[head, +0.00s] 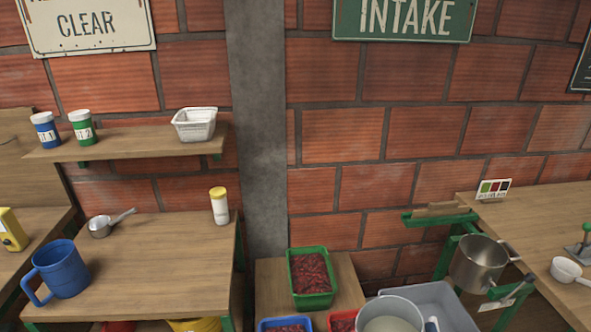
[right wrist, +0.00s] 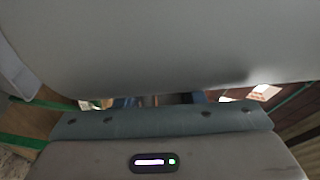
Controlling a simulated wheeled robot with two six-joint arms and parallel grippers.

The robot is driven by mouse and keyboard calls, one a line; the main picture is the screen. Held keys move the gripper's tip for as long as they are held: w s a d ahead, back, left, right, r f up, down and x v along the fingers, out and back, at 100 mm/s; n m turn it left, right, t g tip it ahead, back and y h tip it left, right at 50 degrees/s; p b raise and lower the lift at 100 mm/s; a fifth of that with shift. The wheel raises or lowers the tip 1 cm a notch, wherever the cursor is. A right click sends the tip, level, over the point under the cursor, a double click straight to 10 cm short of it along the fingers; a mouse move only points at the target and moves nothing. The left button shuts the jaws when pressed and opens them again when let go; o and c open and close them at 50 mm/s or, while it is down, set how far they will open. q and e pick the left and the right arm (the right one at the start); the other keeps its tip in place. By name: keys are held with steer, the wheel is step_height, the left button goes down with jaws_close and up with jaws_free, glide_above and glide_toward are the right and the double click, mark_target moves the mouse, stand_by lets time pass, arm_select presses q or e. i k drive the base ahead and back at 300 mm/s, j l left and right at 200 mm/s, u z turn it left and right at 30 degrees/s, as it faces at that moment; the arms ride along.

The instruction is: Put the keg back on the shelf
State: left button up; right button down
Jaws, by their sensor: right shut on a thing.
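In the right wrist view a large, smooth, pale grey rounded body, which I take to be the keg (right wrist: 165,45), fills the upper part, very close to the camera. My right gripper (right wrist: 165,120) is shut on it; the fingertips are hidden. In the head view a grey round-rimmed vessel (head: 366,310) shows at the bottom edge, cut off; I cannot tell if it is the same thing. The wall shelf (head: 140,143) at left holds a blue jar (head: 45,131), a green jar (head: 82,127) and a white tub (head: 195,125). My left gripper is not in view.
The left bench (head: 160,260) holds a blue mug (head: 62,270), a small pan (head: 100,228) and a yellow-capped shaker (head: 219,206). A green crate (head: 330,292) of red cherries stands low in the middle. A metal pot (head: 478,263) hangs by the right bench (head: 545,225). The shelf's middle is clear.

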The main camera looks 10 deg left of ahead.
mark_target(137, 135)
steer(key=j+u, duration=0.1)
steer(key=u, duration=1.05)
